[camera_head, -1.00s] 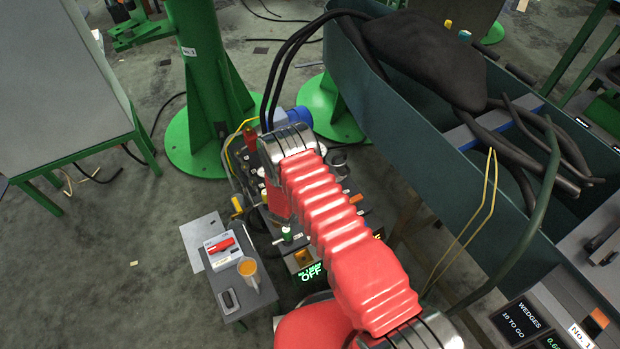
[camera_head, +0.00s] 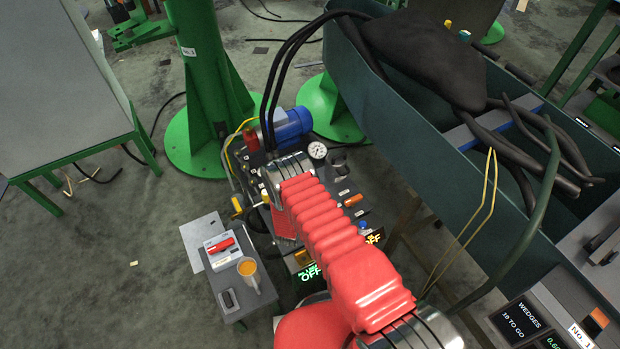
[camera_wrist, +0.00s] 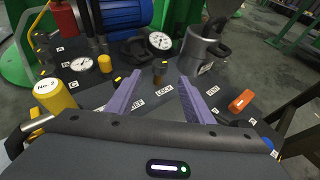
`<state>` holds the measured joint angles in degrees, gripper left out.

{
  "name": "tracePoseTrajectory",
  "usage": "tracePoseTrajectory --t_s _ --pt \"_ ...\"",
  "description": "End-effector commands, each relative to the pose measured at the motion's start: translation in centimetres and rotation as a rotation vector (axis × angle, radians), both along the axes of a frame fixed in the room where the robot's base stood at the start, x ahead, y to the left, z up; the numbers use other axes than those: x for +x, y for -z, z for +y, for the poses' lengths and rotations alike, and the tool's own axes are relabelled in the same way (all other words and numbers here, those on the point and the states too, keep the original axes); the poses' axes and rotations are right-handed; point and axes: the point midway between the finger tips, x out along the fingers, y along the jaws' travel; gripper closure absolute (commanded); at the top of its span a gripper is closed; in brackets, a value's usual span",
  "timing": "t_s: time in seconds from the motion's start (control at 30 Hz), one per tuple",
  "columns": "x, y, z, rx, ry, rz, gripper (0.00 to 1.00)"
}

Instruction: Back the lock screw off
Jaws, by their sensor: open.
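In the wrist view, a small dark upright knob (camera_wrist: 160,69) stands on the dark panel, just behind a white label that reads LOCK. I take it to be the lock screw. My gripper (camera_wrist: 159,77) is open, with its two purple fingers apart on either side of the knob in the picture. No contact with the knob shows, and the depth between them is hard to judge. In the head view, my red-sleeved arm hides the gripper and the knob.
Around the knob are a white-faced gauge (camera_wrist: 160,41), a grey metal cup-like part (camera_wrist: 203,52), an orange handle (camera_wrist: 241,101), a yellow cylinder (camera_wrist: 55,97) and a blue motor (camera_wrist: 124,12). A small side table (camera_head: 232,298) holds an orange-topped cup.

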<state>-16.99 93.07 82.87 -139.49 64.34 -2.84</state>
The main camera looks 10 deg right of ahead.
Motion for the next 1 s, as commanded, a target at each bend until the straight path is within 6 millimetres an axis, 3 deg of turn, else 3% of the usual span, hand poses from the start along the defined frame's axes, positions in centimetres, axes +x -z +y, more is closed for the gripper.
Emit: tracePoseTrajectory --t_s 1.0 --pt "9.0 4.0 -3.8 -0.001 0.002 -0.002 0.53"
